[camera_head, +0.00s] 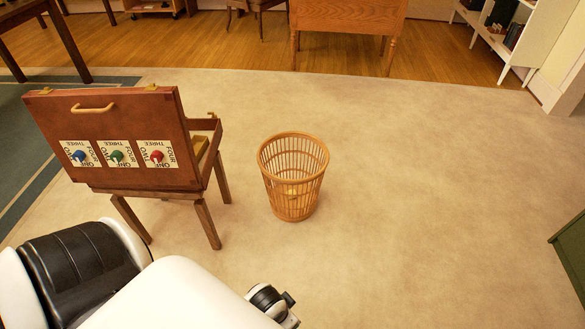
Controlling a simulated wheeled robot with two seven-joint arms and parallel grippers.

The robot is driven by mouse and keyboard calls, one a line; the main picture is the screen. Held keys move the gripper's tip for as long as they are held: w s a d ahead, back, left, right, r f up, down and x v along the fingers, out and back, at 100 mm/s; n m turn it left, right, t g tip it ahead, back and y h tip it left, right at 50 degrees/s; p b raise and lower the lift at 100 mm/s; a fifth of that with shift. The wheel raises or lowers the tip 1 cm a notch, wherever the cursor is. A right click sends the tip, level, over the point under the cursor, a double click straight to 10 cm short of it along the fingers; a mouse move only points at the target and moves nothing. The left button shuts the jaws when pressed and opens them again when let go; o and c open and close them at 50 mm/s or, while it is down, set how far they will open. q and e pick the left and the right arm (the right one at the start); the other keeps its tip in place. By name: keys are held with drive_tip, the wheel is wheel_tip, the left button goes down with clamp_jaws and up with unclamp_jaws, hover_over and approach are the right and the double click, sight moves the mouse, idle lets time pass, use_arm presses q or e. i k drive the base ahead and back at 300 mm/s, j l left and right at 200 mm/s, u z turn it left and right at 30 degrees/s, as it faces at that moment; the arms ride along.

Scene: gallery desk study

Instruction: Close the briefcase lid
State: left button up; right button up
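The brown briefcase (125,112) rests on a small wooden stand with legs (206,222) at the left. Its lid stands raised, close to upright, with its outer face toward me. A tan handle (92,108) is near the lid's top edge. Part of the open base (206,140) shows behind the lid at the right; most of the inside is hidden. Neither gripper is in view; only white and black parts of my own body show at the lower left.
A slatted wicker wastebasket (293,175) stands on the carpet just right of the stand. A wooden desk (348,16) is at the back, a white shelf (500,35) at the back right, and a green object (572,255) at the right edge. The carpet at centre right is clear.

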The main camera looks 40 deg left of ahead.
sight(136, 122)
drive_tip(key=u, duration=2.45)
